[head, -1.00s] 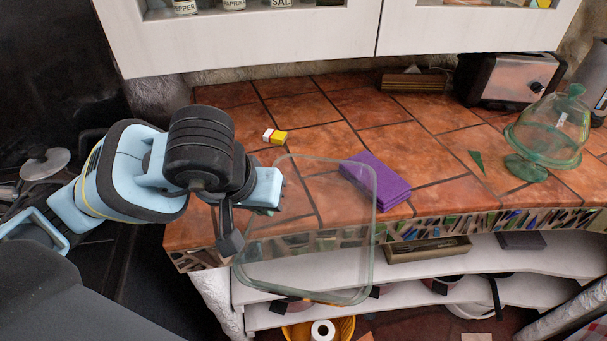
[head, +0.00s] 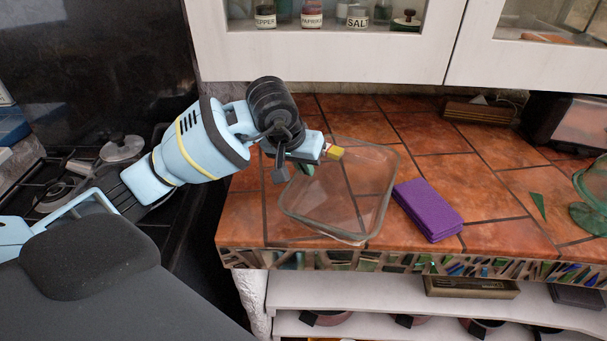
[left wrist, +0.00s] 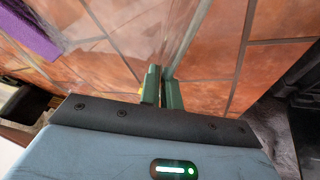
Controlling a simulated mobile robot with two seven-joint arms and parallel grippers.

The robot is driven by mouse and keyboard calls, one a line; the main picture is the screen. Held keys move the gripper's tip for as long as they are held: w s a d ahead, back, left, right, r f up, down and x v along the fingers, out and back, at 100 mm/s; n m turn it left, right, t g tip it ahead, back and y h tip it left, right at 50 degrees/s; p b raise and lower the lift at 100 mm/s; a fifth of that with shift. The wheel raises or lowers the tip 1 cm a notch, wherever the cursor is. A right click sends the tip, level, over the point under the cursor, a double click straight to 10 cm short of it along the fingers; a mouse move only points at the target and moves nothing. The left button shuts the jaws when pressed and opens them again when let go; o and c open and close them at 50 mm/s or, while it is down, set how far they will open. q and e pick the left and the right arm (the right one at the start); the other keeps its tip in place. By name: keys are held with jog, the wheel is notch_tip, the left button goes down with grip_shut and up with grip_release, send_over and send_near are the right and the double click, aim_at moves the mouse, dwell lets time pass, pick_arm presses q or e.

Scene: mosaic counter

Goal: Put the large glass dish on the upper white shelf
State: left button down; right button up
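The large glass dish (head: 345,208) is clear and rectangular, tilted, and shows in front of the tiled counter in the head view. My left gripper (head: 302,167) is at its upper left edge, with the fingers closed on the rim. In the left wrist view the green fingertips (left wrist: 162,88) are close together on the clear glass wall (left wrist: 178,45). The upper white shelf (head: 365,288) lies below the counter's mosaic edge. My right gripper is not in view.
A purple cloth (head: 428,209) lies on the counter right of the dish. A dark box (head: 470,286) sits on the upper shelf, whose left part looks clear. Pans (head: 325,318) stand below. White cabinets (head: 330,55) hang above.

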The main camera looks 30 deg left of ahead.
pick_arm(q)
jog(key=shift+w+a+r, duration=0.1)
jog(key=shift+w+a, duration=0.15)
jog(key=shift+w, duration=0.1)
jog(key=shift+f, duration=1.75)
jog(key=shift+f, duration=0.2)
jog(key=c, duration=1.6)
grip_release()
